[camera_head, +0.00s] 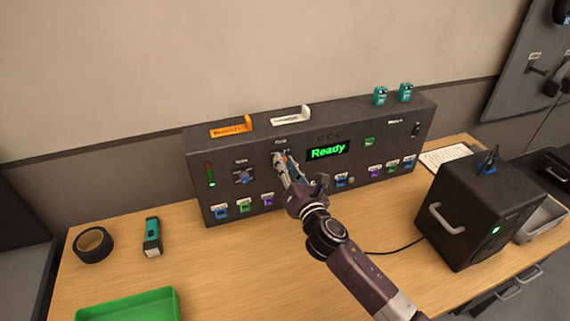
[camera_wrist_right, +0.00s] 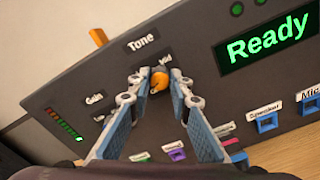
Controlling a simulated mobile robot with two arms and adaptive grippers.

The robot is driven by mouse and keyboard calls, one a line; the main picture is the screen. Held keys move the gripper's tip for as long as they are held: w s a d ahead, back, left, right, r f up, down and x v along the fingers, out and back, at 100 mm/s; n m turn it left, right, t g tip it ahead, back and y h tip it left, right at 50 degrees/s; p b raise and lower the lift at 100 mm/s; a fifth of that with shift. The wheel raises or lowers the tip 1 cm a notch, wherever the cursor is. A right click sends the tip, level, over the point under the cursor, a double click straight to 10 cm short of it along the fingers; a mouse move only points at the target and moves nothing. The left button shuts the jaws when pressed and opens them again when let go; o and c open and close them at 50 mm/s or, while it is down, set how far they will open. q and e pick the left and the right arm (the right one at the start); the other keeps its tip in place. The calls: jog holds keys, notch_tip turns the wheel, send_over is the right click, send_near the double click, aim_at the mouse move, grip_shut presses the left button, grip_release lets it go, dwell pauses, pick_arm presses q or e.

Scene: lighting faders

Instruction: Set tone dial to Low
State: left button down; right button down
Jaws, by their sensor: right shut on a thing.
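The tone dial (camera_wrist_right: 160,80) shows in the right wrist view as a small orange knob with some blue at its top, under the "Tone" label (camera_wrist_right: 143,40). A "Mid" mark (camera_wrist_right: 165,58) sits just above it, and a partly hidden mark starting "Lo" (camera_wrist_right: 98,118) is to its left. My right gripper (camera_wrist_right: 158,84) has a finger on each side of the dial and is shut on it. In the head view the right gripper (camera_head: 283,162) reaches the panel's front and mostly hides the dial. My left gripper is not in view.
The dark panel (camera_head: 225,160) has a "Ready" display (camera_head: 327,150), a "Gain" dial (camera_head: 243,176) to the left and several coloured ports along the bottom. A black box (camera_head: 470,215) stands right. Tape (camera_head: 93,244), a teal torch (camera_head: 152,237) and a green tray (camera_head: 130,305) are left.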

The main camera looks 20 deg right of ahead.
jog(key=m, duration=1.1)
jog(key=shift+d+f+m, duration=0.1)
jog(key=shift+f+m, duration=0.05)
jog(key=shift+m, duration=0.15)
dwell(0.4)
jog(key=c, duration=1.8)
grip_release()
jog(key=shift+o, duration=0.2)
jog(key=shift+s, duration=0.1)
jog(key=s, duration=1.2)
jog(key=shift+d, duration=0.25)
